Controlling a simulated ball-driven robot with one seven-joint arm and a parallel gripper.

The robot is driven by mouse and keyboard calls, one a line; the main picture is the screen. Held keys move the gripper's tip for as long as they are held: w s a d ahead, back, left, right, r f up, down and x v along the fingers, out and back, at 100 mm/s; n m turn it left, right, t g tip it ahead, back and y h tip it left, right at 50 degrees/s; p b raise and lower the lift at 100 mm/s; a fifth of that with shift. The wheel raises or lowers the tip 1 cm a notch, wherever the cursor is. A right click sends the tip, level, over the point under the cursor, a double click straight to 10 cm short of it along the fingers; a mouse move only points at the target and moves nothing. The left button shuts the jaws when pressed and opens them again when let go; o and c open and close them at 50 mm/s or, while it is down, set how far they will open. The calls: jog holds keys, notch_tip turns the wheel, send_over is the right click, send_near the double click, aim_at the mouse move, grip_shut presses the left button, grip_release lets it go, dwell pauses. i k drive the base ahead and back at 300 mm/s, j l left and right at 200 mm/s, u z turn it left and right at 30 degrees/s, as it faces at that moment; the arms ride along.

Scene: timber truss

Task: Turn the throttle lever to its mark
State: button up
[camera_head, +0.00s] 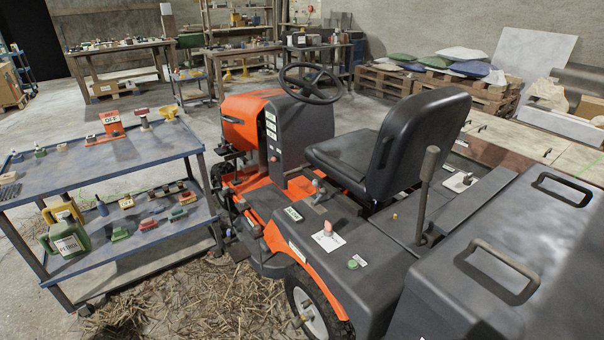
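An orange ride-on mower (240,120) with a black seat (405,140) and a steering wheel (311,83) stands in the middle of the head view. A short pinkish-red knob (328,228) stands on a white plate on the near fender. A small lever on a white plate (458,182) shows behind the seat, and a tall dark lever (426,190) stands upright beside it. I cannot tell which of these is the throttle lever. Any mark is too small to make out. My gripper is not in view.
A two-level blue cart (100,165) with small items, a red OFF sign (111,126) and a green petrol can (66,238) stands at left. A dark box with handles (520,255) fills the lower right. Pallets (430,88) stand behind.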

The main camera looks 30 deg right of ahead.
aim_at(323, 191)
jog(key=i, duration=0.9)
jog(key=i+z, duration=0.1)
jog(key=i, duration=0.8)
